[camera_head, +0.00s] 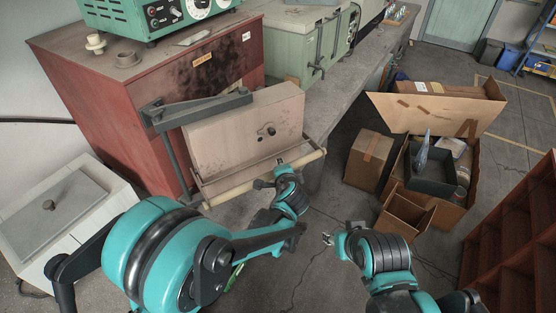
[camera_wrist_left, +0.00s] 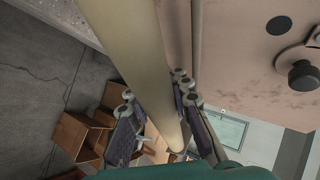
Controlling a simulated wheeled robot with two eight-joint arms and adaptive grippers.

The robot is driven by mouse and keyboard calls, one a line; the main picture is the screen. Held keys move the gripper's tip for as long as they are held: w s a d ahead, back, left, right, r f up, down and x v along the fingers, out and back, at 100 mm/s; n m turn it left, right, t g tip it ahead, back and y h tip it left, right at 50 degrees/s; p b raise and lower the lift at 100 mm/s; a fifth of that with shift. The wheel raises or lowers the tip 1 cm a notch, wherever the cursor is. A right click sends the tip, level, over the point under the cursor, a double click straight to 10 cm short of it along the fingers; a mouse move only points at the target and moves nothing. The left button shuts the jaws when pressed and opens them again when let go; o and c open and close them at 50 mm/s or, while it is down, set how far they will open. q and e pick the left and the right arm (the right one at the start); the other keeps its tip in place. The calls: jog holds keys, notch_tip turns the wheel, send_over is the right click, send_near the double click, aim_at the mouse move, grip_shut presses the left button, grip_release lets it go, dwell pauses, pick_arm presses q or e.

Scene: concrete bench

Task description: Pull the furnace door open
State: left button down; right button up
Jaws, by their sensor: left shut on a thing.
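The furnace (camera_head: 105,110) is a red cabinet with a sooty front. Its thick beige door (camera_head: 225,135) stands in front of that face, carried by a dark hinge arm (camera_head: 205,106). I cannot tell how wide the gap behind it is. A long pale handle bar (camera_head: 232,189) runs along the door's lower front; it also shows in the left wrist view (camera_wrist_left: 135,50). My left gripper (camera_head: 264,183) is shut on the bar near its right part, with fingers on both sides of it (camera_wrist_left: 160,105). My right gripper (camera_head: 328,239) is away from the door, its finger gap unclear.
A white lidded box (camera_head: 60,215) stands left of the furnace. A green instrument (camera_head: 155,14) sits on top. Cardboard boxes (camera_head: 372,158) stand on the floor to the right, and a red shelf (camera_head: 515,235) is at far right. Some floor before the door is clear.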

pick_arm(q)
jog(key=c, duration=1.3)
grip_release()
jog(key=shift+w, duration=0.1)
